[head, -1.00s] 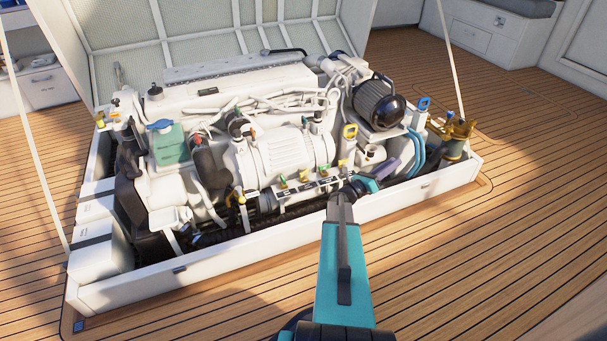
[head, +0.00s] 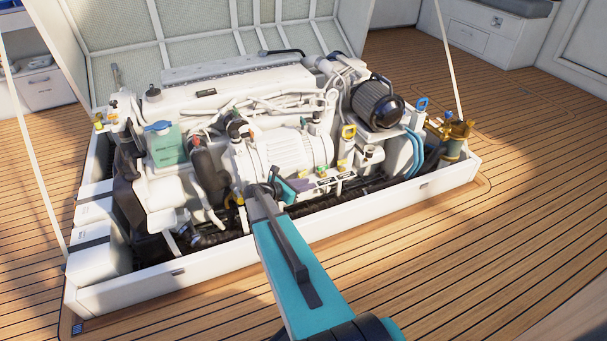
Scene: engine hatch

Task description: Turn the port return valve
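A row of small valves with green and yellow handles sits on a pale labelled manifold (head: 325,181) at the front of the engine. The labels are too small to read, so I cannot tell which is the port return valve. My gripper (head: 274,186) is at the left end of this row, in front of the engine. It covers that end of the manifold. Its fingers are too small and overlapped to show whether they are open or holding anything.
The white engine (head: 235,95) fills a white-rimmed hatch (head: 390,199). A yellow handle (head: 239,197) and dark hoses lie left of my gripper. A black round filter (head: 378,103), blue hoses (head: 415,152) and a brass fitting (head: 453,136) stand right. The deck in front is clear.

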